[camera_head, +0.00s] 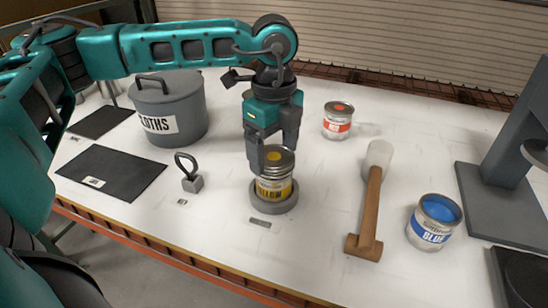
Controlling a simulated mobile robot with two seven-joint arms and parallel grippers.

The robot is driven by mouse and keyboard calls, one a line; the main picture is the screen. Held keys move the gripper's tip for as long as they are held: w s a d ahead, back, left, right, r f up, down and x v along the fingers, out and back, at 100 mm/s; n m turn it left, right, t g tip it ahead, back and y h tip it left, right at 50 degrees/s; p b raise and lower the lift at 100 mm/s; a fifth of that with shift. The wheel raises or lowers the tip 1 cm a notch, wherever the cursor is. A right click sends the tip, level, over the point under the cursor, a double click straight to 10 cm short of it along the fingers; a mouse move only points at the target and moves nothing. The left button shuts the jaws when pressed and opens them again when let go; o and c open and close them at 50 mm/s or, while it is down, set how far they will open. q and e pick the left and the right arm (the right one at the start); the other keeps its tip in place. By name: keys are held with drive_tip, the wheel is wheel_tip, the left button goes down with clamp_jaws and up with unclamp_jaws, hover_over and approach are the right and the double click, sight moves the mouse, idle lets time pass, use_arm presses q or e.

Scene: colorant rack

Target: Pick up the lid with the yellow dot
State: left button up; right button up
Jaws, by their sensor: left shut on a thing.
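The lid with the yellow dot (281,158) is at the top of the yellow-labelled can (273,189). The can stands upright on a round grey base (288,205) near the middle of the table. My left gripper (271,153) comes down from above and is shut on the lid, with its fingers at the lid's sides. The lid looks level and very close to the can's rim; I cannot tell whether a gap is between them. A finger hides part of the lid and of the can's left side. My right gripper is not in view.
A red can (337,122) with a red-dotted lid stands behind. A mallet (371,205) lies to the right, beside an open blue can (434,222). A grey stand (500,165) is far right. A weight with a ring handle (192,183), a black mat (112,172) and a lidded cloths pot (175,108) are left.

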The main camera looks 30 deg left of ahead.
use_arm(q)
drive_tip(key=shift+c, duration=0.8)
drive_tip(key=shift+r, duration=0.15)
